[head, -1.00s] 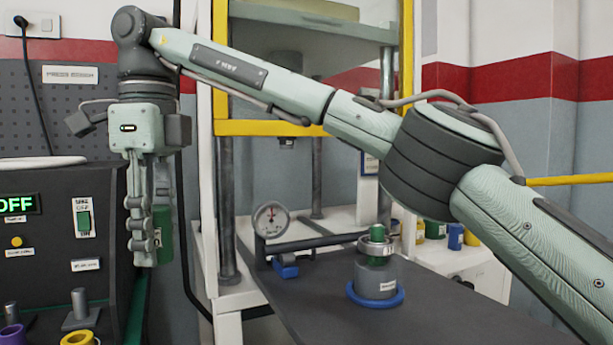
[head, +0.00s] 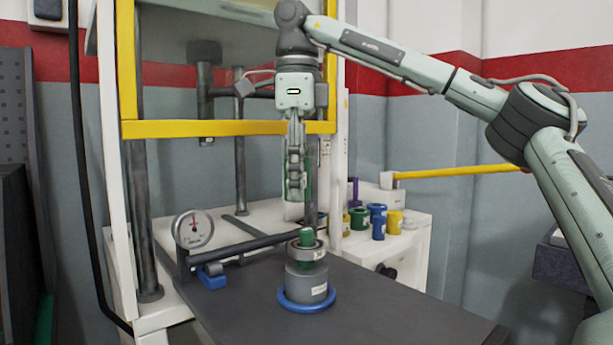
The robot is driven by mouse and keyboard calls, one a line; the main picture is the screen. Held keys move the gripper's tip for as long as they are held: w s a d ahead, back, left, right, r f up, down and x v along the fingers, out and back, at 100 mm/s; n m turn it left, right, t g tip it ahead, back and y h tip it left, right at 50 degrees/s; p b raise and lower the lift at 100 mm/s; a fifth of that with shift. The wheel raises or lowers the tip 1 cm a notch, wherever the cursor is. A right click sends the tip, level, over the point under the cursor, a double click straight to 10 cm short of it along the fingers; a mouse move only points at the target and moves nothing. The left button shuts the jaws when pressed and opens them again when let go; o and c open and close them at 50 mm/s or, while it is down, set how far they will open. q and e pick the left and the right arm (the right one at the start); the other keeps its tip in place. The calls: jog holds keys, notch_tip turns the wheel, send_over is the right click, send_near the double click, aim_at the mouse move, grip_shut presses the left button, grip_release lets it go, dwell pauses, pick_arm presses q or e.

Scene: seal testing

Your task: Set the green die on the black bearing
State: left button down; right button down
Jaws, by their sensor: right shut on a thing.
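My right gripper (head: 296,193) hangs fingers-down above and slightly left of the stack on the dark table. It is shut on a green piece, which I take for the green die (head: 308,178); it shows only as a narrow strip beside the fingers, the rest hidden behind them. Below stands a dark grey cylinder (head: 306,284) with a pale label, inside a blue ring (head: 306,305). A metallic ring (head: 293,254) sits on top, around a green plug (head: 306,238). I cannot tell for sure which part is the black bearing. My left gripper is out of view.
A dial gauge (head: 193,229) and a blue clamp (head: 212,276) stand left of the stack. Several coloured cups, including a blue one (head: 378,222), stand on a white cabinet behind. The yellow press frame (head: 215,128) is behind the gripper. The table's front right is clear.

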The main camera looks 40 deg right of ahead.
aim_at(307, 229)
jog(key=shift+s+d+f, duration=0.15)
jog(key=shift+s+d, duration=0.15)
jog(key=shift+d, duration=0.25)
jog(key=shift+d+f, duration=0.1)
jog(key=shift+f, duration=1.65)
jog(key=shift+f, duration=0.1)
jog(key=shift+f+b, duration=0.9)
jog(key=shift+f, duration=0.35)
jog(key=shift+p, duration=0.35)
jog(key=shift+f, duration=0.25)
